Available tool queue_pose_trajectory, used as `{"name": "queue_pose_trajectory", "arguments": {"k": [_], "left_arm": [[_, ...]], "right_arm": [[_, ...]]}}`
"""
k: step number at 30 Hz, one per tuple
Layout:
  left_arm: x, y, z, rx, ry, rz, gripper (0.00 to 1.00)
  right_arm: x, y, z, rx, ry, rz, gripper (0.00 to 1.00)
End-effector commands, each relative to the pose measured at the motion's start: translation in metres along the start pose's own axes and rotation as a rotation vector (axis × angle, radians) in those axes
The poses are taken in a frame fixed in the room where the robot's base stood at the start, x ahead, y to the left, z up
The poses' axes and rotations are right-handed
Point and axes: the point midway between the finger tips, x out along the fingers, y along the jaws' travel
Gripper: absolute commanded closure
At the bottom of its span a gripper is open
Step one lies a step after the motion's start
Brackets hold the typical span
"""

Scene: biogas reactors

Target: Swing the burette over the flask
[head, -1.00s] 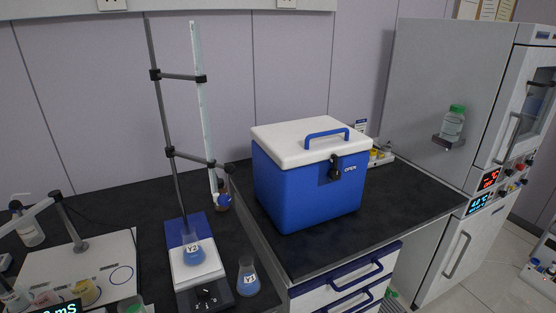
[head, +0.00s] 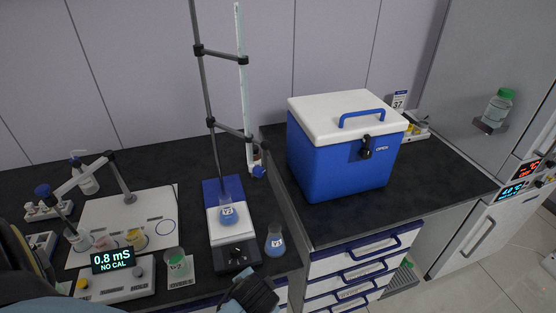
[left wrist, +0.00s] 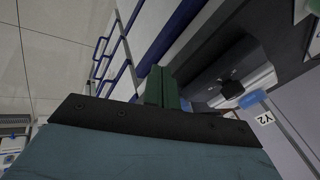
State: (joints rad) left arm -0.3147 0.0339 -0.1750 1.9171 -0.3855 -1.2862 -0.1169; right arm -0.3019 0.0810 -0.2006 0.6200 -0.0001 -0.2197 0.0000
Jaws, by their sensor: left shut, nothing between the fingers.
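The tall clear burette (head: 243,80) is held by two black clamps on a thin upright rod (head: 204,90). Its blue stopcock (head: 259,171) hangs behind and to the right of the flask, not above it. The flask (head: 228,212) with blue liquid stands on the white plate of the stirrer (head: 236,257); its label is hard to read. A second blue flask (head: 275,243) stands on the bench to the right. My left gripper (head: 258,292) is at the bench's front edge, below the stirrer; its dark fingers (left wrist: 163,87) are shut and empty. My right gripper is not seen.
A blue cool box (head: 340,160) with a white lid stands right of the burette. Drawers (head: 350,268) with blue handles are below it.

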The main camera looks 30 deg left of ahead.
Motion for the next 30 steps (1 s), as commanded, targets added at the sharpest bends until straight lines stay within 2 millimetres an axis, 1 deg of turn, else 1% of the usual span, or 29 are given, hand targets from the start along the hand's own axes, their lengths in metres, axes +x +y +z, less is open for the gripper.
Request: {"name": "queue_pose_trajectory", "arguments": {"k": [1, 3, 5, 11, 14, 17, 20, 22, 23, 24, 27, 30], "left_arm": [[-0.014, -0.009, -0.005, -0.01, 0.006, -0.013, 1.0], [-0.03, -0.02, -0.011, -0.02, 0.008, -0.036, 1.0], [-0.044, -0.034, -0.022, -0.021, 0.01, -0.078, 1.0], [-0.046, -0.06, -0.055, 0.055, 0.002, -0.237, 1.0], [-0.048, -0.072, -0.075, 0.103, -0.002, -0.323, 1.0], [-0.054, -0.086, -0.1, 0.157, -0.009, -0.422, 1.0], [-0.067, -0.102, -0.131, 0.223, -0.017, -0.543, 1.0], [-0.081, -0.114, -0.157, 0.278, -0.027, -0.645, 1.0], [-0.088, -0.119, -0.169, 0.302, -0.033, -0.691, 1.0], [-0.099, -0.126, -0.186, 0.335, -0.042, -0.756, 1.0], [-0.127, -0.138, -0.221, 0.408, -0.064, -0.9, 1.0], [-0.148, -0.145, -0.243, 0.455, -0.083, -0.999, 1.0]], "right_arm": [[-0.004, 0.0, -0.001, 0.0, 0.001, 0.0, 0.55], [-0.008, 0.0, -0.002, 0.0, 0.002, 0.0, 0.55], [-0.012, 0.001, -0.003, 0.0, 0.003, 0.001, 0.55], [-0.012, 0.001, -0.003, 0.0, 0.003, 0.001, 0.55], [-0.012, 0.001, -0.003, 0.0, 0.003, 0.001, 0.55], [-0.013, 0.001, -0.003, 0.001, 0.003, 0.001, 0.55], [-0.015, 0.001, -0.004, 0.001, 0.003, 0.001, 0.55], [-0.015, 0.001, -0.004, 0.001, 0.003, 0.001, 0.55], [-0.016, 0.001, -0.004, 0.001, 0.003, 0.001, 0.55], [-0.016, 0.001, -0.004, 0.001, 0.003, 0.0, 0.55], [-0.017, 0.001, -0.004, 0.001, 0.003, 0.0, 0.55], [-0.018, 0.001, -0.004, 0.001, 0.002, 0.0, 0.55]]}}
